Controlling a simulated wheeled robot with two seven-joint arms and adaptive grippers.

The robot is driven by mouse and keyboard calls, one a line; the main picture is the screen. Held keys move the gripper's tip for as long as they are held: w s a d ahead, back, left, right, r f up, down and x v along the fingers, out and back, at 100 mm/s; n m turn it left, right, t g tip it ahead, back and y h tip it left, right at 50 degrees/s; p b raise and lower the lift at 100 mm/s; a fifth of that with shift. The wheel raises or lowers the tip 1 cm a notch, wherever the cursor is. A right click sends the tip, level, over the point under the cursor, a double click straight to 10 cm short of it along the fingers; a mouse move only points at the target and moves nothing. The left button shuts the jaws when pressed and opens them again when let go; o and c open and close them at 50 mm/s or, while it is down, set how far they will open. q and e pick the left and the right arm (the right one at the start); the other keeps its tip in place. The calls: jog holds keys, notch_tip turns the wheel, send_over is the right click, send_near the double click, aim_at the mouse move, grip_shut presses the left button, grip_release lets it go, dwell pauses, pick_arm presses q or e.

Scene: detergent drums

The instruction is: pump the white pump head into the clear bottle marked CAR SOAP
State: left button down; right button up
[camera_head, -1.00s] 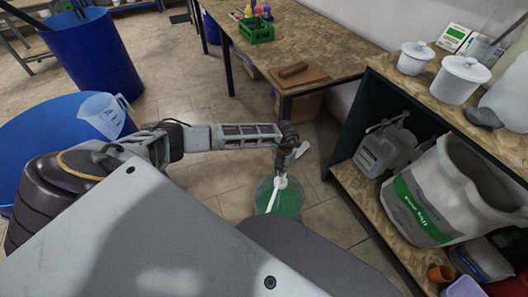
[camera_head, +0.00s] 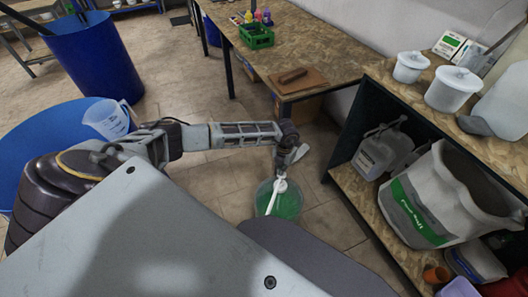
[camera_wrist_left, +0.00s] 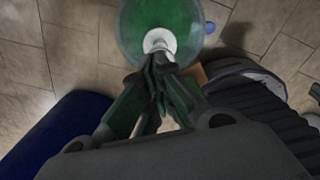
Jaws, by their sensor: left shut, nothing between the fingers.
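A white pump head (camera_head: 280,186) with a long white spout stands on a round container of green liquid (camera_head: 289,206) on the floor. In the left wrist view the pump head (camera_wrist_left: 160,41) sits over the green container (camera_wrist_left: 133,27). My left gripper (camera_head: 287,168) is directly above the pump head, pointing down. In the wrist view its fingers (camera_wrist_left: 157,66) are shut and empty, with the tips at the pump head's edge; whether they touch it is unclear. No CAR SOAP marking is readable, and I cannot make out a separate clear bottle below the spout. My right gripper is not in view.
A shelf (camera_head: 352,185) at the right holds a large grey-and-green bag (camera_head: 425,200) and a jug (camera_head: 378,155). A workbench (camera_head: 330,48) stands behind. A blue tub (camera_head: 38,140) and blue barrel (camera_head: 95,60) are at the left.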

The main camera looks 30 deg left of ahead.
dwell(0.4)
pick_arm(q)
jog(key=shift+r+p, duration=2.3)
jog(key=shift+r, duration=0.7)
jog(key=shift+f, duration=0.1)
